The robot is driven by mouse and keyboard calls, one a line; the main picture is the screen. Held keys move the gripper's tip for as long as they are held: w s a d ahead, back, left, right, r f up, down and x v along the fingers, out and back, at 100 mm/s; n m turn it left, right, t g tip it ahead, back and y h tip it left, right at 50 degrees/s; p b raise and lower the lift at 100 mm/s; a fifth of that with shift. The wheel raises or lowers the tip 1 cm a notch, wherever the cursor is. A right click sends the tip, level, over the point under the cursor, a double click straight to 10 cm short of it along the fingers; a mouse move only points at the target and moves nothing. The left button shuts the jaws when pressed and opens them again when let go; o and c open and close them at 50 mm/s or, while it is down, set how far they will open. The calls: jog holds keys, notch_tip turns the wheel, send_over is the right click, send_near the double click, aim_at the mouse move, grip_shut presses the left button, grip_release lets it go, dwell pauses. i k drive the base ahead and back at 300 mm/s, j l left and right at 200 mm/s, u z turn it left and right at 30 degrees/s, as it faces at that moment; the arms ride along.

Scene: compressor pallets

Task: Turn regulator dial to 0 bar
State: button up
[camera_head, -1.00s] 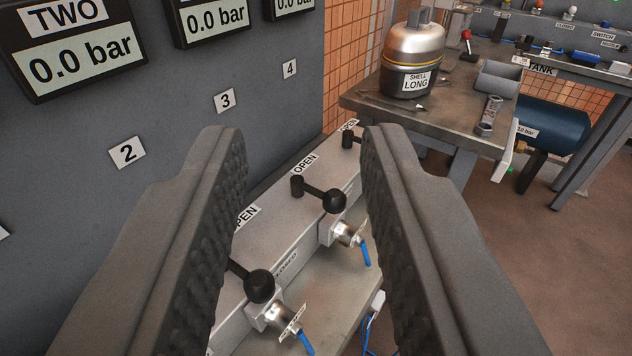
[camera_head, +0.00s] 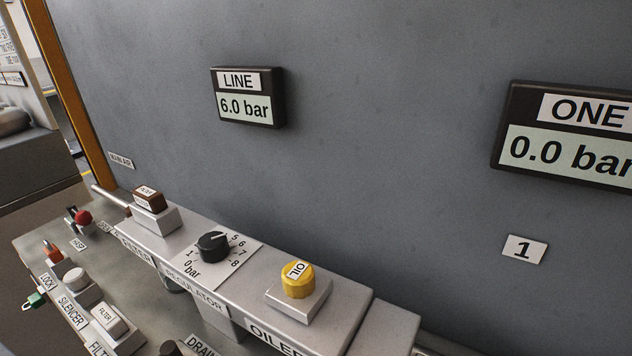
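The regulator dial (camera_head: 213,246) is a black round knob on a white scale plate (camera_head: 238,251), on the long grey block marked REGULATOR. Its white pointer line is turned to the upper right, toward the 5 and 6 side of the scale. The 0 bar mark is at the lower left of the plate. The LINE display (camera_head: 247,97) on the wall above reads 6.0 bar. My gripper is not in view, and nothing is seen touching the dial.
A yellow OIL cap (camera_head: 298,280) stands right of the dial, and a brown-topped FILTER part (camera_head: 149,199) stands left of it. A red-knobbed lever (camera_head: 83,217) and several small labelled parts lie on the bench at the left. The ONE display (camera_head: 570,135) reads 0.0 bar.

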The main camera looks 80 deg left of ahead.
aim_at(213, 247)
jog(key=u, duration=0.4)
jog(key=k+l+u, duration=0.1)
jog(key=u, duration=0.75)
jog(key=k+u, duration=0.1)
jog(key=u, duration=0.75)
jog(key=k+j, duration=0.05)
